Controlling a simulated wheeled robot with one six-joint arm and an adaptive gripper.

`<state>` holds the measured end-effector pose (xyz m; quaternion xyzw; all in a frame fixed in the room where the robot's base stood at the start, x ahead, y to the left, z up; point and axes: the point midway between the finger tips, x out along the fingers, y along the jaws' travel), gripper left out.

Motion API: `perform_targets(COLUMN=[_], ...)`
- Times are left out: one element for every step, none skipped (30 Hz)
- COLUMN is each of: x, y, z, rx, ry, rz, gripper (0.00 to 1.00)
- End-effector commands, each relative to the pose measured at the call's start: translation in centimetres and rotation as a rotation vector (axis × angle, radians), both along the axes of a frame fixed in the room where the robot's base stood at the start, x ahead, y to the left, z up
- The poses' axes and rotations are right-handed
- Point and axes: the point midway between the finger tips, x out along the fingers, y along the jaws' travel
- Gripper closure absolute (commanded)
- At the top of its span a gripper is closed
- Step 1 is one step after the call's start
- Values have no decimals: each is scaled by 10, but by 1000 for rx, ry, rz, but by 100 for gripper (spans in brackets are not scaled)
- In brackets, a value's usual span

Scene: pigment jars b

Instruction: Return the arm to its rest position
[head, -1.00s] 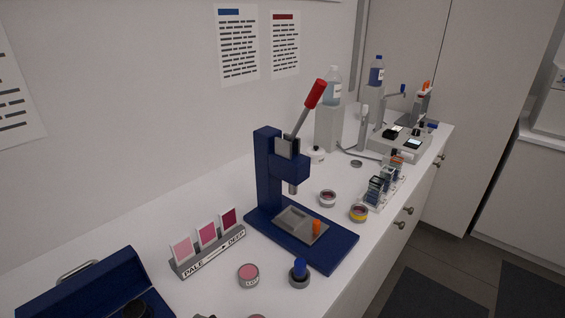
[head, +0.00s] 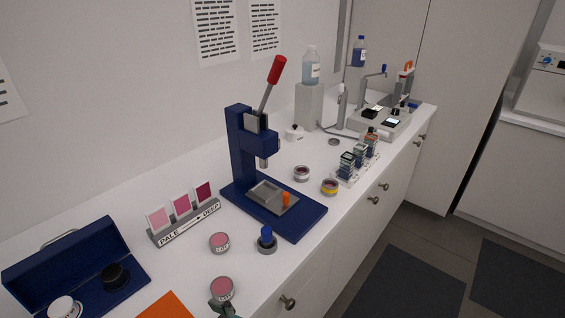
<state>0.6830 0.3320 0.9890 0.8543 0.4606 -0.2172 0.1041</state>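What looks like the tip of my gripper (head: 225,308) shows at the bottom edge of the head view, dark grey and mostly cut off. It is just in front of, or over, the near edge of a pink jar (head: 222,287) on the white counter. Whether it touches the jar, and whether its fingers are open, I cannot tell. The rest of my arm is out of view.
A blue press (head: 240,150) with a red-tipped lever stands mid-counter. Near it are a pink jar (head: 220,242), a blue-knobbed piece (head: 266,240), a swatch stand (head: 186,222), an open blue case (head: 68,262) and an orange sheet (head: 171,306). Bottles and instruments stand farther back.

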Motion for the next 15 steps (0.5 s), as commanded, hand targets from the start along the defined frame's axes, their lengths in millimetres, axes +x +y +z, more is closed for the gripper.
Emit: perform_targets(x=[0,1,1,2,2,2,2,3,3,2,2,1,0,-2,-4], y=[-6,-9,-13,-17,-20,-25,-30,-35,-42,-48,-54,-64,-72,-80,-92], z=[-6,-9,-13,-16,-19,-24,-28,-32,-37,-43,-47,-55,-61,-67,-75], rx=[3,6,9,12,14,19,22,26,31,33,38,44,49,53,58], ry=[5,6,8,10,11,12,14,15,16,18,18,20,21,21,21], rz=[-17,-27,-42,-53,-66,-83,-97,-112,-133,-151,-170,-200,-223,-247,-282], gripper=[22,22,22,22,22,22,22,22,22,22,22,22,22,22,22])
